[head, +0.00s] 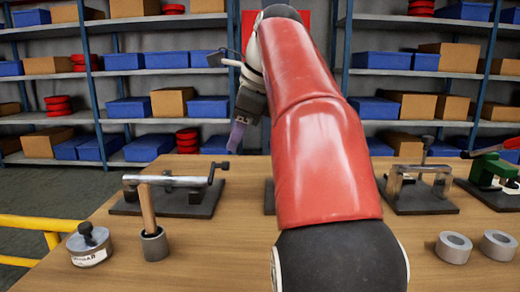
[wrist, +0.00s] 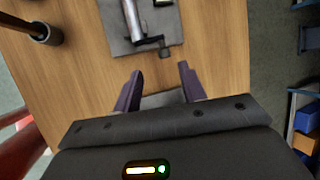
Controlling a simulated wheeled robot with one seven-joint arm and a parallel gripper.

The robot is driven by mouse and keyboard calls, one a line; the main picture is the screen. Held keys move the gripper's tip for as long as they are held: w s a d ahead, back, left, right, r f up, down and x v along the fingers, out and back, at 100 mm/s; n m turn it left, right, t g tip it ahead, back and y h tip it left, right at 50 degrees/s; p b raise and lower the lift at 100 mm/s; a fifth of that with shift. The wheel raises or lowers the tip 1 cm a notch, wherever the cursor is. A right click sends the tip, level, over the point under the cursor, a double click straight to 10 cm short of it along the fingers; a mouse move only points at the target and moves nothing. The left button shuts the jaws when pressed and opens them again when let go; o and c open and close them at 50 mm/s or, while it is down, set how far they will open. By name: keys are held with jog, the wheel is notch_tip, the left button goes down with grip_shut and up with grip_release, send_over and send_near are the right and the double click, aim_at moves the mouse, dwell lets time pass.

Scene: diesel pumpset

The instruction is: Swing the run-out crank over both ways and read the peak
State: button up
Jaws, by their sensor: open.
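The run-out rig is a silver shaft (head: 165,181) on stands over a dark plate (head: 120,207), at the left of the bench in the head view. A small dark crank (head: 220,167) sits at the shaft's right end. In the wrist view the shaft (wrist: 134,18) is at the top, with the dark crank end (wrist: 164,49) below it. My gripper (head: 235,150) is open and empty, its purple fingers pointing down near the crank in the head view. In the wrist view the open fingertips (wrist: 160,72) are below the crank, apart from it. I cannot make out any peak reading.
A round knobbed weight (head: 89,247) is at the left edge. My red arm hides the bench middle. Another fixture (head: 418,187), a green device (head: 493,171) and two grey rings (head: 453,248) are right.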

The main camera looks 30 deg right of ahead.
aim_at(225, 163)
jog(key=x, duration=0.7)
jog(key=shift+w+d+f, duration=0.3)
jog(key=shift+d, duration=0.05)
grip_shut()
jog(key=shift+s+a+f+t+h+b, duration=0.1)
jog(key=shift+s+t+h+b, duration=0.2)
jog(key=shift+b, duration=0.5)
jog(key=shift+t+b, duration=0.3)
jog(key=shift+r, duration=0.3)
